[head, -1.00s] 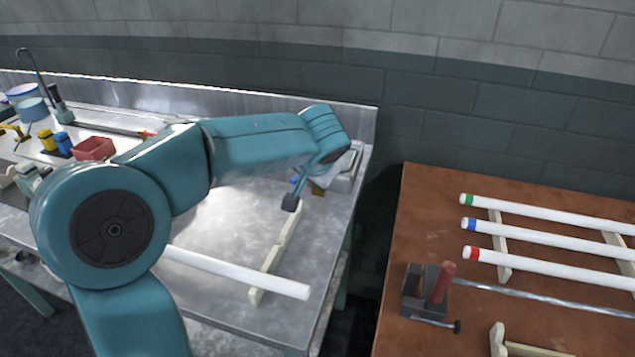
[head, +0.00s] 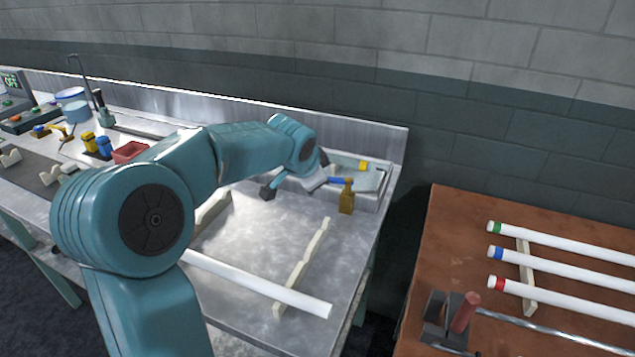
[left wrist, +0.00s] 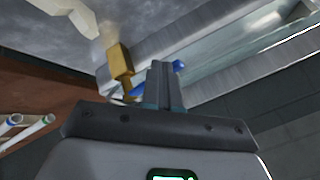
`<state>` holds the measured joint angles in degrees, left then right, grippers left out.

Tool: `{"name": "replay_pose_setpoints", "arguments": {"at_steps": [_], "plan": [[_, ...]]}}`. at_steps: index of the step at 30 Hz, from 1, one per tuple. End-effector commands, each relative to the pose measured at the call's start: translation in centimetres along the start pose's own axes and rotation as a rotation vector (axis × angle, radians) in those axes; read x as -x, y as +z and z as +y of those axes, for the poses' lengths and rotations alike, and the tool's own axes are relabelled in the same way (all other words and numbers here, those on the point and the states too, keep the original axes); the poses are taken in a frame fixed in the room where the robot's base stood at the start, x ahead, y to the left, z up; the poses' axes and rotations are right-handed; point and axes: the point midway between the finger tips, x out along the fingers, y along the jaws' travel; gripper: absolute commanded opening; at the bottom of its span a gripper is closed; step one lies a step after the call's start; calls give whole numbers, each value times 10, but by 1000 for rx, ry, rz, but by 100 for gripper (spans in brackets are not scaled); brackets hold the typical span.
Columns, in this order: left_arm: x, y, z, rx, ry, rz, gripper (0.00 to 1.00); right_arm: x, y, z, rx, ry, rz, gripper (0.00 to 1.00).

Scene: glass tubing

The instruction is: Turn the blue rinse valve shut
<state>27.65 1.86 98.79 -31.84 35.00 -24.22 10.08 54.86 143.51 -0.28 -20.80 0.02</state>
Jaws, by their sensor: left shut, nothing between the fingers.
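The rinse valve has a brass body (head: 347,198) at the front right corner of the metal sink, with a blue lever handle (head: 341,181) on top. In the left wrist view the brass body (left wrist: 119,62) is just left of my fingers, and the blue handle (left wrist: 178,65) passes behind them, showing on both sides. My left gripper (head: 326,182) is shut and empty, close beside the handle at its left in the head view. In the left wrist view its fingertips (left wrist: 161,66) overlap the handle; I cannot tell whether they touch it. My right gripper is out of view.
The sink (head: 372,180) stands at the bench's back right. A white tube (head: 255,284) lies on a wooden rest (head: 303,268) in front. A red bin (head: 130,152) is farther left. A brown table (head: 420,270) with several capped tubes is at the right.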

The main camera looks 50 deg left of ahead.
Motion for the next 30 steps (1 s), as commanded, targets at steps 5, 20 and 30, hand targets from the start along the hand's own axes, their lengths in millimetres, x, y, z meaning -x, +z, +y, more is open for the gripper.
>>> {"name": "replay_pose_setpoints", "arguments": {"at_steps": [5, 20, 30], "plan": [[-5, -1, -8, 0, 1, -3, 0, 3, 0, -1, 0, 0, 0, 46], [-12, -4, -15, 0, 2, -3, 0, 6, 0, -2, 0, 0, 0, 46], [-12, -4, -15, 0, 1, -1, 0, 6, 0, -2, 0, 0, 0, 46]]}}
